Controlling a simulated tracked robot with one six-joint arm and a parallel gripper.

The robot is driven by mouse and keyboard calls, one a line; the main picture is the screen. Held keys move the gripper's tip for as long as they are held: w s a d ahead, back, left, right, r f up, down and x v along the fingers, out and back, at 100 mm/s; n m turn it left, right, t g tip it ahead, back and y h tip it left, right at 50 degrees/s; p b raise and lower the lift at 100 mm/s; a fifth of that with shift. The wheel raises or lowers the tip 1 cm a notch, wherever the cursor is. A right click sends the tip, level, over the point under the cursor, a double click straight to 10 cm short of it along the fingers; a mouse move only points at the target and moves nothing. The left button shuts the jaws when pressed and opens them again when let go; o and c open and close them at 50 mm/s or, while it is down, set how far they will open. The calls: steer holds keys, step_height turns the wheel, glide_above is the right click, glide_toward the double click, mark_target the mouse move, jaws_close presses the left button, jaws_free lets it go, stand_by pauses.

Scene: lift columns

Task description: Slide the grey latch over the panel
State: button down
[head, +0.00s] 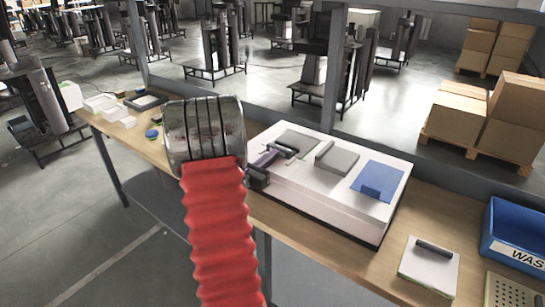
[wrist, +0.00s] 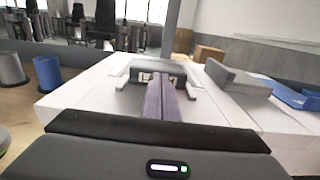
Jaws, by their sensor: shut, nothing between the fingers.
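A white box-like unit (head: 330,207) lies on the wooden table. On its top are a dark grey flat piece (head: 297,140) at the left, a grey block with a raised edge (head: 338,159) in the middle and a blue plate (head: 379,177) at the right. I cannot tell which grey part is the latch. My gripper (head: 268,160) has purple fingers, shut and empty, over the unit's left part. In the wrist view its fingers (wrist: 161,100) point at a grey frame-like piece (wrist: 152,71); contact is unclear. The grey block (wrist: 237,80) stands to their right.
My red-sleeved arm hides part of the table. A notepad with a dark cylinder (head: 429,265) and a blue bin (head: 518,235) are at the right. Small white boxes (head: 101,104) lie at the far left. Grey and blue cups (wrist: 46,72) are left in the wrist view.

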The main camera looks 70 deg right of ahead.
steer(key=v, duration=1.3)
steer(key=shift+w+a, duration=0.15)
steer(key=shift+a, duration=0.15)
stand_by(0.3)
